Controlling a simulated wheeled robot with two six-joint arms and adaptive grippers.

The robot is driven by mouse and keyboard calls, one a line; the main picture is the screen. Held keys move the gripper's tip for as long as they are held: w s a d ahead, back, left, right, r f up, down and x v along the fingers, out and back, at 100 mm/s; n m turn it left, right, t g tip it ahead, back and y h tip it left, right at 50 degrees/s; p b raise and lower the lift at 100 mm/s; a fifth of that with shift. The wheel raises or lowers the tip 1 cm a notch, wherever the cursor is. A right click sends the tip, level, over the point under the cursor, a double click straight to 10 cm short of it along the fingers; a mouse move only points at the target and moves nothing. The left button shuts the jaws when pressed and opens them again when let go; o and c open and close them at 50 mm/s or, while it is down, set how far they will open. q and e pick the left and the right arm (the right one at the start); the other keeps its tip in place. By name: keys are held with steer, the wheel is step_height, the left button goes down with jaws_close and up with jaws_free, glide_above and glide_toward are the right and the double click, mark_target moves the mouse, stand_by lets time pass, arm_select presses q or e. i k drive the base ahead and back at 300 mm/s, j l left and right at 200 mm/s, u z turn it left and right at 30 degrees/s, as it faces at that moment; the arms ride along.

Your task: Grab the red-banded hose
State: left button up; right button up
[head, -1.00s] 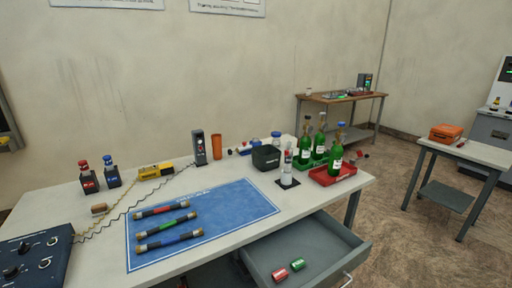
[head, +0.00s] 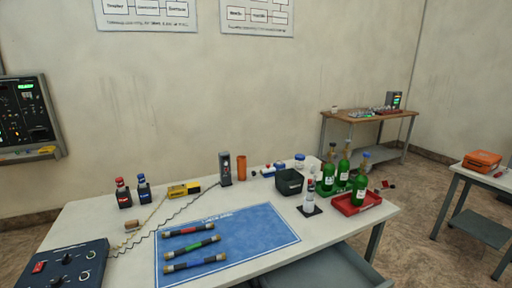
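Three dark hoses with brass-coloured ends lie side by side on the blue mat (head: 262,224) on the white table. The red-banded hose (head: 189,229) is the farthest one, with a red band around its middle. The green-banded hose (head: 192,246) lies in the middle, and the blue-banded hose (head: 196,262) is nearest. All three lie apart from one another with nothing on top of them. Neither of my grippers is in view.
A dark blue control box (head: 65,266) stands left of the mat, with a coiled cord running behind the hoses. A black bin (head: 289,182), a white bottle (head: 309,197) and a red tray (head: 357,204) with green bottles stand right. An open drawer (head: 325,270) juts out in front.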

mark_target(164, 235)
steer(key=z, duration=0.9)
steer(key=u, duration=1.5)
steer(key=i+j, duration=0.1)
